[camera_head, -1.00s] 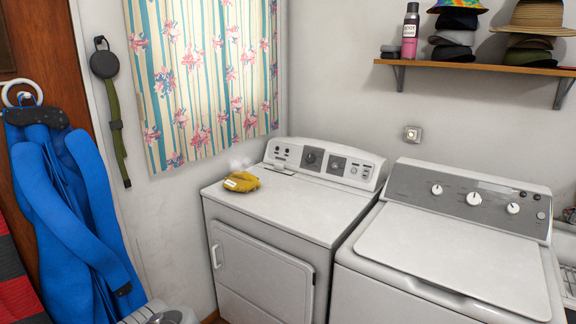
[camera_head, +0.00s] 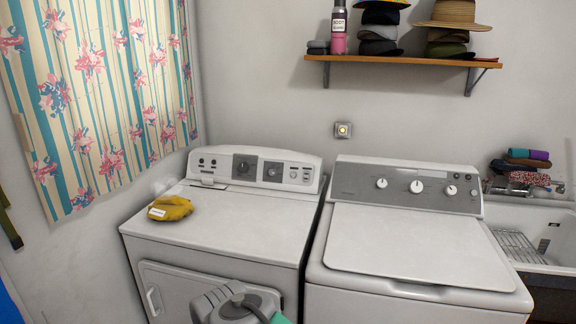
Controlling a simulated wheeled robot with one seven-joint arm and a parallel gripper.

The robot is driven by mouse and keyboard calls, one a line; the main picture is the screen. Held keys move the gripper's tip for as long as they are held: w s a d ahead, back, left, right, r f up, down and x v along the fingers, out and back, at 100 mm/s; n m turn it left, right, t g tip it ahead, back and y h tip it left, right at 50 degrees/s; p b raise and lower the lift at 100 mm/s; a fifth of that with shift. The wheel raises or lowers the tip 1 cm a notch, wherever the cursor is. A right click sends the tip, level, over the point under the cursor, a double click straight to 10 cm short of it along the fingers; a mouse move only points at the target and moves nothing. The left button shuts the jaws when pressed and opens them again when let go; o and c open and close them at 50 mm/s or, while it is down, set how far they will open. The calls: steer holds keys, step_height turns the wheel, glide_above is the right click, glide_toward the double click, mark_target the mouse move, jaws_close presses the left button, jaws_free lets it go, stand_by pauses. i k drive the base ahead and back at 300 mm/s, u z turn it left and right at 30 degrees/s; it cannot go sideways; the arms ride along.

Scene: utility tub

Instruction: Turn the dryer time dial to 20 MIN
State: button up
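The white dryer (camera_head: 215,225) stands at the left, with a front door. Its raised back panel (camera_head: 305,172) carries a larger dial on a dark square (camera_head: 244,166) and a smaller dial on a dark square (camera_head: 273,171). The lettering is too small to read, so I cannot tell which is the time dial or where either points. A grey part of my arm shows at the bottom edge, in front of the dryer door. My gripper is not in view.
A yellow cloth bundle (camera_head: 170,208) lies on the dryer top at the left. A washer (camera_head: 425,245) with several knobs stands close on the right, then a sink (camera_head: 545,232). A shelf (camera_head: 400,61) with hats and a bottle hangs above. A patterned curtain (camera_head: 100,90) hangs left.

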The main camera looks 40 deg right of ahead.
mark_target(244, 167)
steer(key=z, duration=0.35)
steer(key=i, duration=0.75)
steer(key=u, duration=0.65)
steer(key=i, duration=0.65)
steer(key=u, duration=0.65)
